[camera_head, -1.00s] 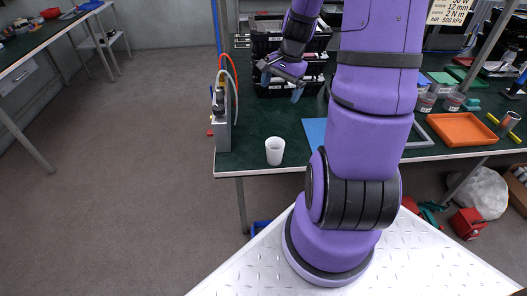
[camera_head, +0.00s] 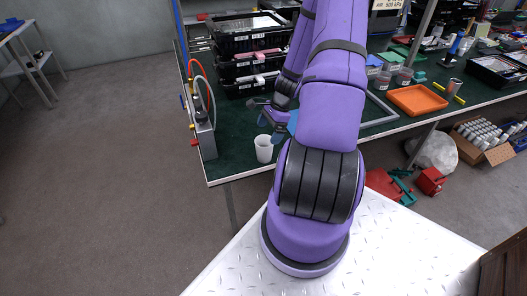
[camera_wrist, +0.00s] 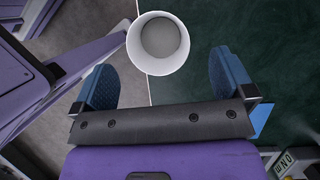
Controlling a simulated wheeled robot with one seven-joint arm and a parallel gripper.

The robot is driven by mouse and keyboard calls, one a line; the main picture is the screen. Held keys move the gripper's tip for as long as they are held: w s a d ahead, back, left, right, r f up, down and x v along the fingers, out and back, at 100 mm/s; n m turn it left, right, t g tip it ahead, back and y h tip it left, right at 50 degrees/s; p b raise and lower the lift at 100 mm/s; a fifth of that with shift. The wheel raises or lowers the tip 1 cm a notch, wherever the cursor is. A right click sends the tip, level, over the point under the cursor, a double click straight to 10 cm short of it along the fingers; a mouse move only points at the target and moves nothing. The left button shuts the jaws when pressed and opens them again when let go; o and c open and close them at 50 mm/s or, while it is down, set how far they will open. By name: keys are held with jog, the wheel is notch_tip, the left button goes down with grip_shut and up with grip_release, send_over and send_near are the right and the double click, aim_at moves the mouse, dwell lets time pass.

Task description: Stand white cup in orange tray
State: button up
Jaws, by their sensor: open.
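The white cup (camera_head: 263,148) stands upright and empty near the front left edge of the green table. In the wrist view the cup (camera_wrist: 158,44) lies just beyond the fingertips, roughly centred between them, with its open rim facing the camera. My gripper (camera_head: 273,119) is above and slightly right of the cup in the head view. Its two blue fingers are spread wide and hold nothing; in the wrist view the gripper (camera_wrist: 164,75) shows them apart. The orange tray (camera_head: 417,99) lies flat and empty on the table, to the right of my arm.
A grey fixture with hoses (camera_head: 203,125) stands left of the cup. Stacked black crates (camera_head: 250,55) stand behind my gripper. A grey frame (camera_head: 384,108) lies left of the tray, cups (camera_head: 404,77) stand behind it, and a small cylinder (camera_head: 453,87) is at its right.

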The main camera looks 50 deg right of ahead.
aim_at(258, 155)
jog(key=shift+x, duration=3.4)
jog(key=shift+s, duration=0.1)
jog(key=c, duration=1.1)
jog(key=shift+o, duration=0.2)
jog(key=shift+r, duration=0.1)
